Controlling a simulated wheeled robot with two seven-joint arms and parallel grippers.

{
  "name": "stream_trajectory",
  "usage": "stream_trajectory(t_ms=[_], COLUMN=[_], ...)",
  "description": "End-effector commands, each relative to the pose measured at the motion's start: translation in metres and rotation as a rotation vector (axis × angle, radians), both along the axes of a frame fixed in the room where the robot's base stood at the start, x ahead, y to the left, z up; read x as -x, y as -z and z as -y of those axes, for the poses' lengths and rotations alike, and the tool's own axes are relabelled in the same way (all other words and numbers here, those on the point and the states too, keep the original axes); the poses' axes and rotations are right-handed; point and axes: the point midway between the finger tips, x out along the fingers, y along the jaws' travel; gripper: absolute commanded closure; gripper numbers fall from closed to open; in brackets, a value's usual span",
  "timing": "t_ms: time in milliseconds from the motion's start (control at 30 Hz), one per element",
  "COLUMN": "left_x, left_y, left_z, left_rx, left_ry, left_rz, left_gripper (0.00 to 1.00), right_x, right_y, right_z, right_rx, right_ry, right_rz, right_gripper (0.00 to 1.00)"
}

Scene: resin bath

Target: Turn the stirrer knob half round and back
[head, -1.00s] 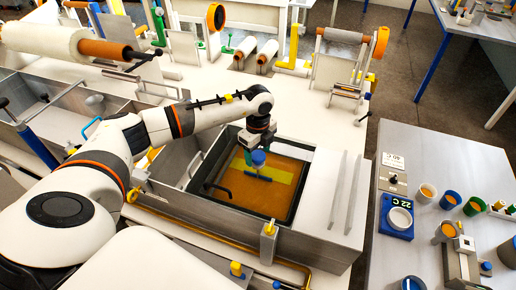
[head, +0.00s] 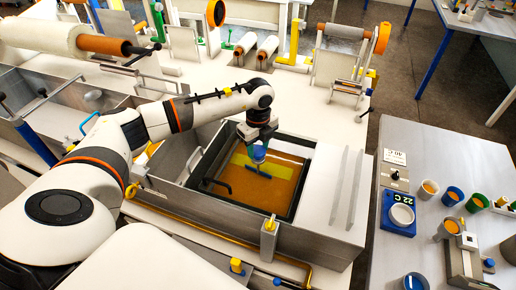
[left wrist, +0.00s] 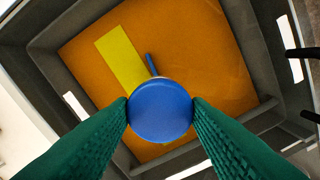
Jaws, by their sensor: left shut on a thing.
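The stirrer knob is a round blue cap (left wrist: 160,109) in the middle of the left wrist view; it also shows above the bath in the head view (head: 259,153). My left gripper (head: 258,143) comes down over it, its green fingers shut on the knob from both sides. Below the knob a dark blue stirrer bar (head: 258,172) lies across the orange resin bath (head: 278,193). In the left wrist view only one end of the bar (left wrist: 151,63) shows; the knob hides the rest. My right gripper is not in view.
A yellow strip (left wrist: 120,58) lies in the bath. The bath's dark rim and metal trough wall (head: 190,216) surround the stirrer closely. A white panel (head: 333,190) lies to the right. The grey table (head: 440,160) beyond holds several cups and a blue scale (head: 398,215).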

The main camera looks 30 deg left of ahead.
Motion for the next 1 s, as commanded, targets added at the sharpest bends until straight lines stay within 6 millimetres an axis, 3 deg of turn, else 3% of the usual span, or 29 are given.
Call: stream_trajectory(t_ms=[1000], left_x=[-0.001], left_y=[0.002], left_z=[0.000], left_rx=[-0.001], left_ry=[0.945], left_rz=[0.006], left_gripper=[0.80], right_x=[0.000], right_y=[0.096], right_z=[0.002], right_rx=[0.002], right_ry=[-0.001], right_rz=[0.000], right_gripper=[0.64])
